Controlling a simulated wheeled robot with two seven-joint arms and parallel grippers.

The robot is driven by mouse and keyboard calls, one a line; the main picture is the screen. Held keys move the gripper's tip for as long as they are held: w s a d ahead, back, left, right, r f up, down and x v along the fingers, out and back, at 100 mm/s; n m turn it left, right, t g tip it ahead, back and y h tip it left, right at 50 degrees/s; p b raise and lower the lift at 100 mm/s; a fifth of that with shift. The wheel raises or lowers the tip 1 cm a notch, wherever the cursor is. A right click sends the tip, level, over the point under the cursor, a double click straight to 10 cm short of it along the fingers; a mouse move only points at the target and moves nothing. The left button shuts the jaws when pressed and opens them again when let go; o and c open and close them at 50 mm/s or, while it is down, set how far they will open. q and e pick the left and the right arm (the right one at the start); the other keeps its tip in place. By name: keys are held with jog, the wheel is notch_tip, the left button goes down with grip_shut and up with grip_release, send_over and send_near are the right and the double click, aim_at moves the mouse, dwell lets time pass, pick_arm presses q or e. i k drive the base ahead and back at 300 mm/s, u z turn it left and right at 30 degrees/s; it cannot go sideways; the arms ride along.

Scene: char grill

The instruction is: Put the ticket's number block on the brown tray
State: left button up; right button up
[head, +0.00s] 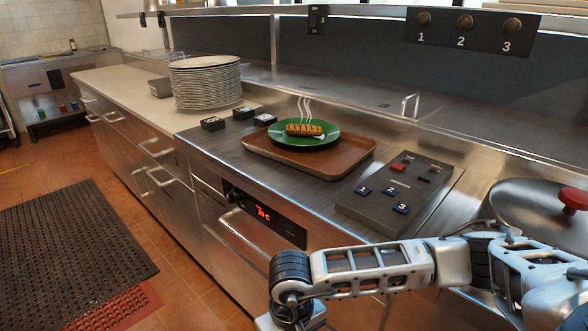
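The brown tray (332,167) lies on the steel counter. A green plate (325,141) on it holds a browned, grill-marked piece of food (304,129) with pale steam lines above. A dark grey box (372,212) to the right bears several small blue number blocks (401,208), a red block (398,168) and dark ones (424,178); at least one blue block seems to read 3. My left arm and gripper are not in view.
Small black blocks with pale tops (213,124) stand left of the tray. A stack of white plates (205,84) stands farther left. A round steel lid with a red knob (574,198) is at right. A panel with knobs marked 1, 2, 3 (465,31) hangs above.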

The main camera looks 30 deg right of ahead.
aim_at(339, 162)
jog(key=u, duration=0.55)
jog(key=i, duration=2.05)
jog(key=z, duration=2.6)
